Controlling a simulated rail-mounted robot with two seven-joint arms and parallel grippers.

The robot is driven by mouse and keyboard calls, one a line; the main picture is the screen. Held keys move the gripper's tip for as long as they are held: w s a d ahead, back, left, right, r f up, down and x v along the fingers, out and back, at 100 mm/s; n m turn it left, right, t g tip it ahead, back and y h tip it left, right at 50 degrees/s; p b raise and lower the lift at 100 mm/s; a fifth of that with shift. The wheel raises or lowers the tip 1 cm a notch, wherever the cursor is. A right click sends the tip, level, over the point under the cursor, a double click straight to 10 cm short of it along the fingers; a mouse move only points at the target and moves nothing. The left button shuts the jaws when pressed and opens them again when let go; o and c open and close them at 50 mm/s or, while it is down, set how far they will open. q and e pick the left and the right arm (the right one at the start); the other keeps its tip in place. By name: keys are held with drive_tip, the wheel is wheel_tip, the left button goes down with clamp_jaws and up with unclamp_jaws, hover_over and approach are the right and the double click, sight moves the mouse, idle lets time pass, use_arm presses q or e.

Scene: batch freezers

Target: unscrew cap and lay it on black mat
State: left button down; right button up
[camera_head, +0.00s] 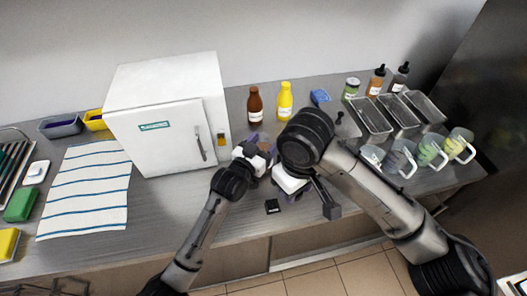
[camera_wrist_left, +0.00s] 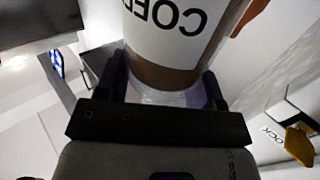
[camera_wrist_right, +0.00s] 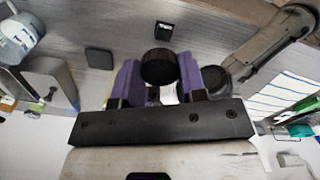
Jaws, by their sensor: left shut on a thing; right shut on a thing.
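My left gripper (camera_wrist_left: 165,92) is shut on a jar (camera_wrist_left: 165,20) with a white label reading "COF…", a brown band and a clear end. In the head view my left gripper (camera_head: 257,158) is in front of the freezer. My right gripper (camera_wrist_right: 160,80) is shut on a round black cap (camera_wrist_right: 159,66), between its purple fingers. Part of the white jar shows just below the cap; I cannot tell whether cap and jar are still joined. In the right wrist view a flat dark square, apparently the black mat (camera_wrist_right: 98,58), lies on the counter; my right arm seems to hide it in the head view.
The white freezer (camera_head: 155,115) stands behind my left gripper. A brown bottle (camera_head: 255,104) and a yellow bottle (camera_head: 285,100) stand behind the grippers. A small black item (camera_head: 272,207) lies near the front. Metal trays (camera_head: 371,121) and glass mugs (camera_head: 458,146) are at right. A striped towel (camera_head: 85,190) lies left.

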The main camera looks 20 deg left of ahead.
use_arm(q)
drive_tip(key=shift+f+b, duration=0.35)
drive_tip(key=shift+f, duration=0.3)
use_arm(e)
drive_tip(key=shift+f, duration=0.8)
drive_tip(key=shift+r, duration=0.1)
use_arm(q)
drive_tip(key=shift+r, duration=0.1)
drive_tip(key=shift+f, duration=0.25)
drive_tip(key=shift+c, duration=1.2)
unclamp_jaws()
